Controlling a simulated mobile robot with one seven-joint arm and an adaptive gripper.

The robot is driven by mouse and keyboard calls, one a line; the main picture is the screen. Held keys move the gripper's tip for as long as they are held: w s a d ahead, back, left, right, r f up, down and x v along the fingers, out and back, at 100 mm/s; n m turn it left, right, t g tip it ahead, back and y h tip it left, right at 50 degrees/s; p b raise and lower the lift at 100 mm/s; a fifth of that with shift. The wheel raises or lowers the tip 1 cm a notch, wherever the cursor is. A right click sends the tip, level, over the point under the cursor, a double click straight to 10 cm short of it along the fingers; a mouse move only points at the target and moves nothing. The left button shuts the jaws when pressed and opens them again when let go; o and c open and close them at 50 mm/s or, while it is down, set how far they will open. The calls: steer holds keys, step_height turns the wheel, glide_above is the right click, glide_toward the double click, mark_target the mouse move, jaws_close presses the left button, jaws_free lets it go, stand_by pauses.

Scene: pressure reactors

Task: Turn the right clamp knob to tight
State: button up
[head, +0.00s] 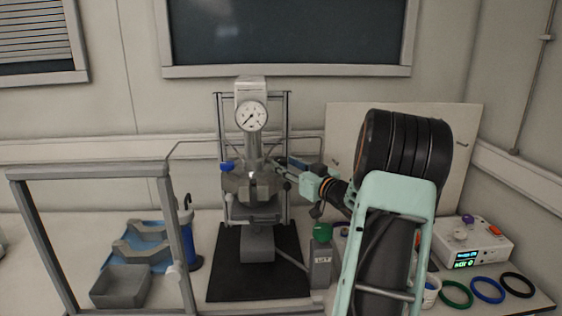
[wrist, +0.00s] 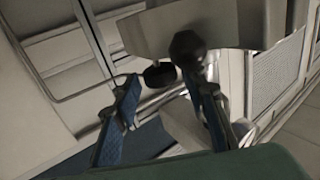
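The steel reactor (head: 252,182) stands upright under a round gauge, with a blue knob (head: 227,166) on its left side. My gripper (head: 284,168) reaches in from the right, beside the reactor's clamp. The right clamp knob cannot be made out in the head view, where my gripper covers that side. In the wrist view, my gripper (wrist: 162,82) has its two blue-padded fingers apart. A small black knob (wrist: 160,74) shows between the fingertips, with gaps on both sides. A darker round knob (wrist: 187,46) shows above the right fingertip. I cannot tell which is the clamp knob.
A metal frame (head: 165,215) stands at the front left, near a grey bin (head: 120,287) and a blue tray (head: 116,258). A green-topped block (head: 321,262) stands below my arm. A control box (head: 474,241) and coloured rings (head: 487,291) lie at right.

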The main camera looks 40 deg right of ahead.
mark_target(285, 164)
steer(key=shift+w, duration=1.6)
steer(key=shift+c, duration=0.2)
steer(key=c, duration=0.9)
